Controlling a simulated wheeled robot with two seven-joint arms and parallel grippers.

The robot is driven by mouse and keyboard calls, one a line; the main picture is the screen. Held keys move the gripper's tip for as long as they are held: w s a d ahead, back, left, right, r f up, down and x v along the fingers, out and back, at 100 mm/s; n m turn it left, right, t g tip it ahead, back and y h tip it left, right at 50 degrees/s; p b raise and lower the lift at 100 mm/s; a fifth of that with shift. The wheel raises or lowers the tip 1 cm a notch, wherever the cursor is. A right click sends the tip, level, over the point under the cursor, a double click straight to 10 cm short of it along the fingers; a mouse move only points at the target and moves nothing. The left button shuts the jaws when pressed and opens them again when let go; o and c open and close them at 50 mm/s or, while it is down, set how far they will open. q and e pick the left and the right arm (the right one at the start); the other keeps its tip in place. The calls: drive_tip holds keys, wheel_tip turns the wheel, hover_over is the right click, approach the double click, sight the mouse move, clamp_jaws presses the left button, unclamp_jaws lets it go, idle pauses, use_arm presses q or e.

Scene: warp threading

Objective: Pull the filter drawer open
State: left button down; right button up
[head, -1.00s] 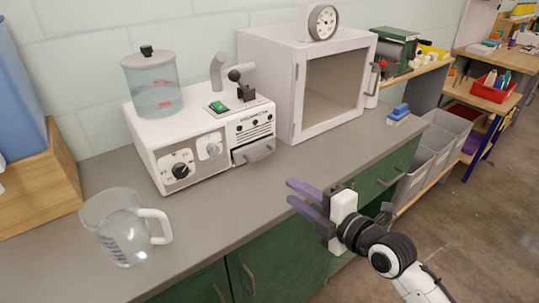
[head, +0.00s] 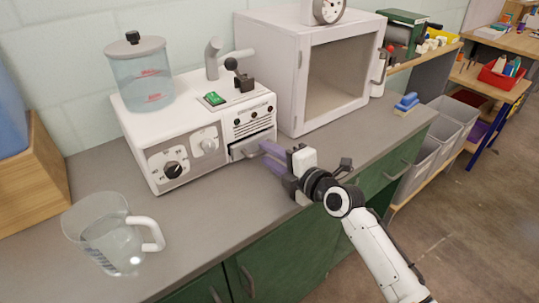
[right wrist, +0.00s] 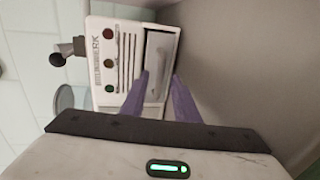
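The filter drawer (head: 243,150) is a grey front low on the right of the white machine (head: 186,104). It looks closed or nearly so. My right gripper (head: 264,155) has its purple fingers close in front of the drawer's right part. In the right wrist view the drawer front (right wrist: 160,52) shows ahead, with a pale handle bar along it. The right fingers (right wrist: 160,76) are apart, with the drawer seen between and beyond their tips. I cannot tell whether they touch the handle. My left gripper is not in view.
A clear jug (head: 110,232) stands at the front left of the counter. A lidded water tank (head: 142,72) sits on the machine. A white cabinet (head: 298,85) stands just right of it. The grey counter (head: 210,225) is clear in front of the machine.

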drive_tip(key=shift+w+a, duration=0.1)
drive_tip(key=shift+w, duration=0.05)
drive_tip(key=shift+c, duration=0.4)
clamp_jaws()
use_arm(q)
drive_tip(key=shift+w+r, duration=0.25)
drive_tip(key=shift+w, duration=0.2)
